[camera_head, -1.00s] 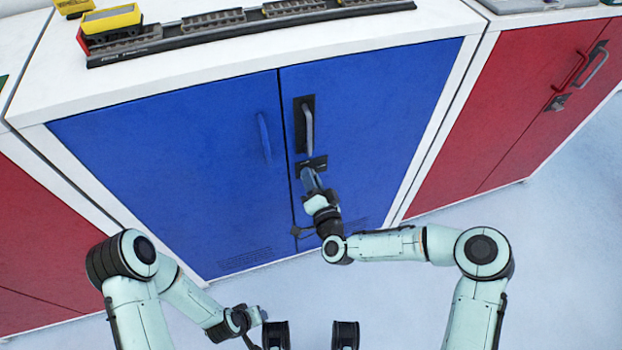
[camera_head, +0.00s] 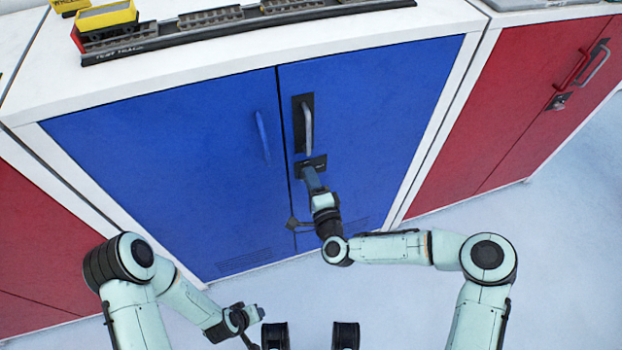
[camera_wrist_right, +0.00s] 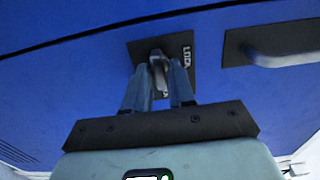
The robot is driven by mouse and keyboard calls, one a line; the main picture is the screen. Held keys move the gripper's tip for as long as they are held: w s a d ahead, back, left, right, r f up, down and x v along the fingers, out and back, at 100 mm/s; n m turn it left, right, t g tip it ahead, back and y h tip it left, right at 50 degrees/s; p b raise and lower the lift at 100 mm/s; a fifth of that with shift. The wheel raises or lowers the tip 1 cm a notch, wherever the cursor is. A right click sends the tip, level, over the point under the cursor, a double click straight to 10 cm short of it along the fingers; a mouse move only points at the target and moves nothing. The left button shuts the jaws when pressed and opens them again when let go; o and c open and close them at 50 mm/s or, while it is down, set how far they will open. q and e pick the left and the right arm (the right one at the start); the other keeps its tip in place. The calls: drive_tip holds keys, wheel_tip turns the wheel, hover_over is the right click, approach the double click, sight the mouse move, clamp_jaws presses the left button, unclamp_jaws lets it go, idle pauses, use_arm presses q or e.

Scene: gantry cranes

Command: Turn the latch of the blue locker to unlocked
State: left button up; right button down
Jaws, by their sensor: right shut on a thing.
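The blue locker (camera_head: 180,170) stands ahead with both doors closed. Its latch plate (camera_head: 319,162) is a small dark plate below the silver handle on the right door. In the right wrist view the latch (camera_wrist_right: 158,72) is a grey knob on the black plate, between my fingers. My right gripper (camera_head: 309,172) reaches up to the plate; in the right wrist view its fingers (camera_wrist_right: 158,82) are shut on the latch. White lettering beside it is partly hidden and hard to read. My left gripper (camera_head: 262,313) is low at the left, away from the locker; its fingers are too small to judge.
A silver handle (camera_head: 308,127) on a black plate sits just above the latch, and a blue handle (camera_head: 262,137) is on the left door. Red lockers (camera_head: 500,125) flank the blue one. A model track (camera_head: 235,25) lies on top. The floor in front is clear.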

idle(0.4)
drive_tip(key=c, duration=1.2)
unclamp_jaws()
drive_tip(key=shift+o, duration=0.2)
use_arm(q)
drive_tip(key=shift+g+h, duration=0.3)
drive_tip(key=shift+g, duration=0.2)
drive_tip(key=s, duration=0.1)
drive_tip(key=s+d+r+p, duration=0.1)
drive_tip(key=s+r+p, duration=0.1)
drive_tip(key=shift+s+d+r, duration=0.15)
drive_tip(key=shift+d, duration=0.2)
use_arm(e)
drive_tip(key=v, duration=1.3)
drive_tip(key=shift+s, duration=0.2)
